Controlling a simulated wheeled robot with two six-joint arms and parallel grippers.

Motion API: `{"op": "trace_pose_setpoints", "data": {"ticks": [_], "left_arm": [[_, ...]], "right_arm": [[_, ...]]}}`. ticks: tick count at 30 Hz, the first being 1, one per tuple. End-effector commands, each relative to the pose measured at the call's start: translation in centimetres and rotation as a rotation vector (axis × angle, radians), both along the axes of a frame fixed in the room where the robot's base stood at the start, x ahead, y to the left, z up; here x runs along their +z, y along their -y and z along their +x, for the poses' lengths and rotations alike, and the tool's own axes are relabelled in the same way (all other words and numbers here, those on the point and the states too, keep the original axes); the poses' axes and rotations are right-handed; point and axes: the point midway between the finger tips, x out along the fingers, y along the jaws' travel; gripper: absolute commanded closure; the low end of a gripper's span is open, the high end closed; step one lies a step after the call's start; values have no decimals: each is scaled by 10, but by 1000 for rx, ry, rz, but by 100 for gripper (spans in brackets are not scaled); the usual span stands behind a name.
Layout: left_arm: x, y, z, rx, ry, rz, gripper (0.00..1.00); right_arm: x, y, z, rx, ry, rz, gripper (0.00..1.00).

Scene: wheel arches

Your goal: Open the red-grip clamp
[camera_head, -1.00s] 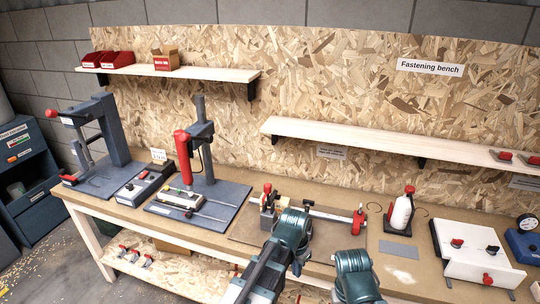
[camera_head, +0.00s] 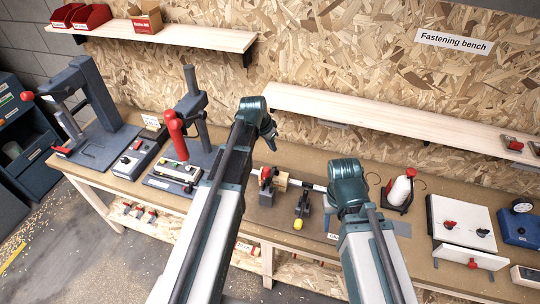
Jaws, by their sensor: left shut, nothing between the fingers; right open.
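At the middle of the bench is a clamping fixture with a wooden block (camera_head: 281,182) and a pale bar (camera_head: 305,187). A clamp with a red grip (camera_head: 266,175) stands at its left end, beside the block. A dark clamp with a yellow knob (camera_head: 298,224) is in front of the bar. My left gripper (camera_head: 268,130) is shut and empty, above and behind the red grip, apart from it in the picture. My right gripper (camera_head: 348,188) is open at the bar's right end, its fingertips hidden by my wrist. It hides the fixture's right end.
A press with a red handle (camera_head: 174,130) stands left of the fixture. A white bottle (camera_head: 400,190) in a stand and a white box with red and dark knobs (camera_head: 463,222) are to the right. A wooden shelf (camera_head: 390,118) runs above the bench's right half.

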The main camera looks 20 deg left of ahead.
Motion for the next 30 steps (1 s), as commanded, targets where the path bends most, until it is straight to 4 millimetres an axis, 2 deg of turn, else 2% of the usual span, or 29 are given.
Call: {"op": "trace_pose_setpoints", "data": {"ticks": [10, 16, 23, 30], "left_arm": [[-2, 0, 0, 0, 0, 0, 100], [-11, 1, 3, 0, -1, 0, 100], [-35, 5, 10, -1, -1, 1, 100], [-69, 11, 21, -1, -1, 1, 100]], "right_arm": [[-2, 0, 0, 0, 0, 0, 50], [-11, 0, 0, 5, 0, -1, 50], [-35, 0, 0, 18, 0, -1, 50], [-69, 0, 1, 26, 1, -1, 50]]}}
